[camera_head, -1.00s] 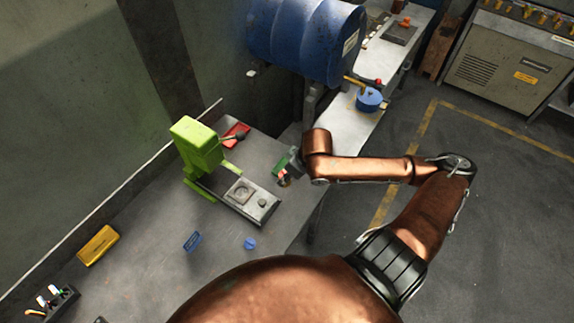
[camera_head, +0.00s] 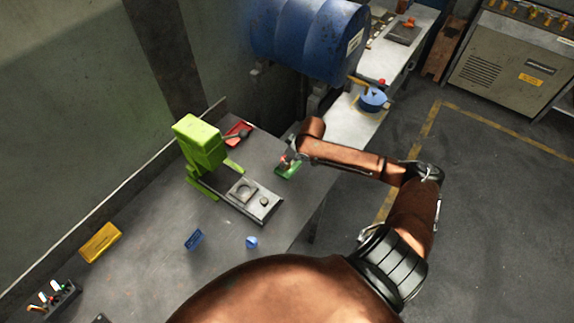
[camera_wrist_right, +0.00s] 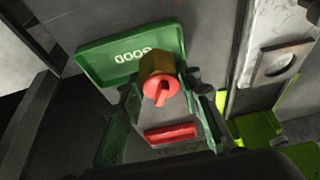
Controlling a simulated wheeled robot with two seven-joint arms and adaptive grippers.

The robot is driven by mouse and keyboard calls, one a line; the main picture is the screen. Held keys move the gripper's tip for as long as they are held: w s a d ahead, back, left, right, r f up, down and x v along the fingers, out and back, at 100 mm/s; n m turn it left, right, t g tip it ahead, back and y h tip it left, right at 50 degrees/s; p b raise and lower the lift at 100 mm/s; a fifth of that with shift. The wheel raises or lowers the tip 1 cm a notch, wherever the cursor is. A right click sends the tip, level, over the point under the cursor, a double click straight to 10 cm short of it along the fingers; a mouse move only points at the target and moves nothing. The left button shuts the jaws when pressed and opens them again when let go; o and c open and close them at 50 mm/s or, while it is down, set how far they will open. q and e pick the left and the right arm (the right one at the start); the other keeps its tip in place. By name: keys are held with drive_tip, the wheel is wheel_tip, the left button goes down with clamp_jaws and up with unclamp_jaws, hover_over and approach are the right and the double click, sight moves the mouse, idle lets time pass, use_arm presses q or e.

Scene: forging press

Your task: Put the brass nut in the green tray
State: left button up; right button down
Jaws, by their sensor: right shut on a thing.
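The green tray marked GOOD (camera_wrist_right: 105,58) fills the upper left of the right wrist view. In the head view the green tray (camera_head: 288,171) lies on the bench right of the green press, partly under my right gripper (camera_head: 287,159). In the wrist view my right gripper (camera_wrist_right: 165,90) is shut on the brass nut (camera_wrist_right: 156,62). A red round piece (camera_wrist_right: 161,89) sits directly in front of the nut. The nut overlaps the tray's near edge in this view; its height above the tray cannot be told. My left gripper is not in view.
The green press (camera_head: 202,150) with its grey bed (camera_head: 240,195) stands left of my right gripper. A red tray (camera_head: 238,131) lies behind the press. A blue round part (camera_head: 252,241), blue card (camera_head: 194,240) and yellow box (camera_head: 100,242) lie on the nearer bench.

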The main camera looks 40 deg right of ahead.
drive_tip(key=shift+f, duration=1.35)
drive_tip(key=c, duration=1.4)
unclamp_jaws()
drive_tip(key=shift+f, duration=0.15)
drive_tip(key=v, duration=1.2)
drive_tip(key=shift+p, duration=0.45)
